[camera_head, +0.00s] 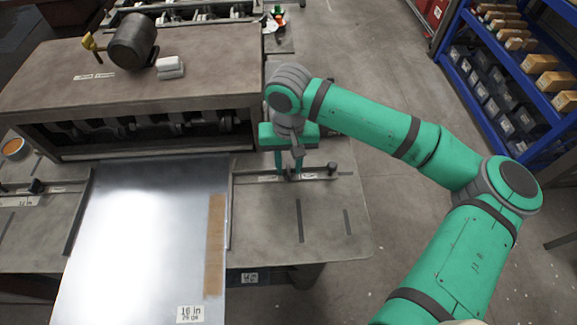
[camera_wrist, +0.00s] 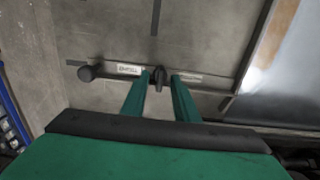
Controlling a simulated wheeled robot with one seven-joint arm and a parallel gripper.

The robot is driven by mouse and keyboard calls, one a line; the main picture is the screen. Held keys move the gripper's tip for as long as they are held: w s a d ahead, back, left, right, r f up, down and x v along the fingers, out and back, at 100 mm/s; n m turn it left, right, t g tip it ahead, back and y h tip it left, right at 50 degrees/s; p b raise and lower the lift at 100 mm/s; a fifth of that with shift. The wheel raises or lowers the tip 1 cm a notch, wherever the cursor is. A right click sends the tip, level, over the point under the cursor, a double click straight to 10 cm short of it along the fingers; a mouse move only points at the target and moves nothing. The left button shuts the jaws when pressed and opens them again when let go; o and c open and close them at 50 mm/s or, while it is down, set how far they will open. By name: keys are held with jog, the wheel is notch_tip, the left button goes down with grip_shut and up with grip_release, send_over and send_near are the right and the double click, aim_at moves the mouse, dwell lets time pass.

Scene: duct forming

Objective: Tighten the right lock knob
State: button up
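The right lock knob (camera_wrist: 158,77) is a small dark wing-shaped knob on the right guide bar. In the wrist view it stands between my two green fingertips, with a narrow gap on each side. My gripper (camera_head: 289,174) is open around the knob and low over the bench; it also shows in the wrist view (camera_wrist: 160,79). In the head view the fingers largely hide the knob. The right guide bar (camera_head: 315,177) ends in a round black knob (camera_head: 333,168), which also shows in the wrist view (camera_wrist: 86,73).
A shiny metal sheet (camera_head: 140,240) with a brown strip lies left of the bar. The forming machine (camera_head: 160,70) stands behind, with a dark cylinder (camera_head: 132,42) on top. A blue shelf (camera_head: 500,85) with bins stands at the right. Bare bench (camera_head: 325,225) lies in front of the bar.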

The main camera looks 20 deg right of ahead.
jog(key=shift+f, duration=0.65)
grip_shut()
jog(key=shift+d+n, duration=0.1)
jog(key=shift+n, duration=2.2)
grip_release()
